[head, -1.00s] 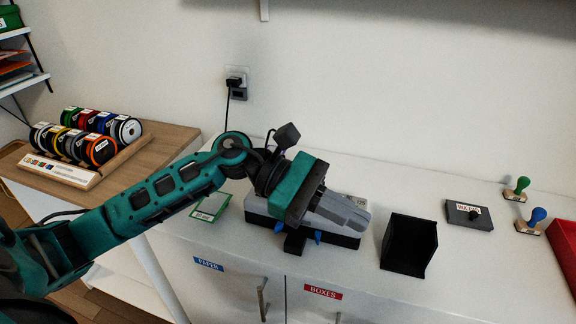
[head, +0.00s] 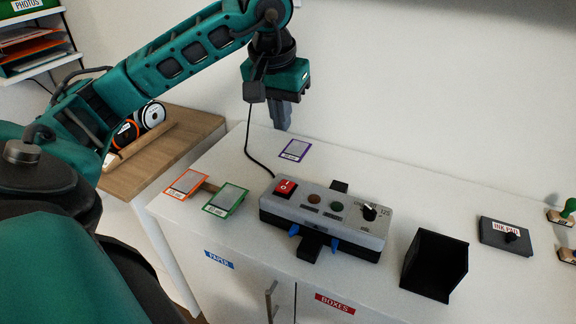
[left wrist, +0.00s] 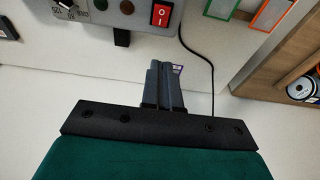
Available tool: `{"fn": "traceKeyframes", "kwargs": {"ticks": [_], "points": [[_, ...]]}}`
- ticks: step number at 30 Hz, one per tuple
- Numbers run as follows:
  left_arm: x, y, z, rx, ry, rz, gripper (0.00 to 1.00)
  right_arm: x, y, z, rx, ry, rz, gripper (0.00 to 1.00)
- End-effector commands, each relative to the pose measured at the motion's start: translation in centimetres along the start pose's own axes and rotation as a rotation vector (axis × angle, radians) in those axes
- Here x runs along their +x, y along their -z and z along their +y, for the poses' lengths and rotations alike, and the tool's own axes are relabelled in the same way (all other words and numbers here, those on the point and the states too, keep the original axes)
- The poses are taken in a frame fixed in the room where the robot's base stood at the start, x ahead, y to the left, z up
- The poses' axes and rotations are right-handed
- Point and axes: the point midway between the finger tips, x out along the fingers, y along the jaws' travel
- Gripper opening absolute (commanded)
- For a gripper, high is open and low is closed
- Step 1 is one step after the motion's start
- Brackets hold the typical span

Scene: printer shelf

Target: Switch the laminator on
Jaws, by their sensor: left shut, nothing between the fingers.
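The laminator (head: 318,213) is a grey box on the white cabinet top. Its red rocker switch (head: 286,187) is at the left end of its top face. To the right of the switch are a brown lamp (head: 314,198) and a green lamp (head: 337,207), both dark-looking, and a black knob (head: 370,211). In the left wrist view the red switch (left wrist: 161,14) is at the top, ahead of the fingers. My left gripper (head: 281,126) is shut and empty, pointing down behind the laminator, apart from the switch. My right gripper is in neither view.
Orange (head: 187,183), green (head: 226,199) and purple (head: 295,150) framed cards lie left of and behind the laminator. A black cord (head: 250,150) runs behind it. A black open box (head: 434,265) and an ink pad (head: 505,236) stand to the right.

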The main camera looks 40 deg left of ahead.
Motion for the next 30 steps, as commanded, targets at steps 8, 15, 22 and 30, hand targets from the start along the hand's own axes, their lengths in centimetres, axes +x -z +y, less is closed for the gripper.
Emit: {"fn": "traceKeyframes", "kwargs": {"ticks": [8,15,22,30], "points": [[1.8,-0.1,0.1,0.0,-0.002,-0.006,0.0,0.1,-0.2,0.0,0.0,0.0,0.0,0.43],[6.7,-0.2,0.1,-0.001,-0.003,-0.008,0.0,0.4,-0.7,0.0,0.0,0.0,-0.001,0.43],[11.2,-0.5,0.1,0.0,-0.003,-0.007,0.0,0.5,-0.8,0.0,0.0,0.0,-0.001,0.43],[13.5,-1.5,0.1,0.0,-0.003,-0.003,0.0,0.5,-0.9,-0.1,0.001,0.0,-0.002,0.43]]}}
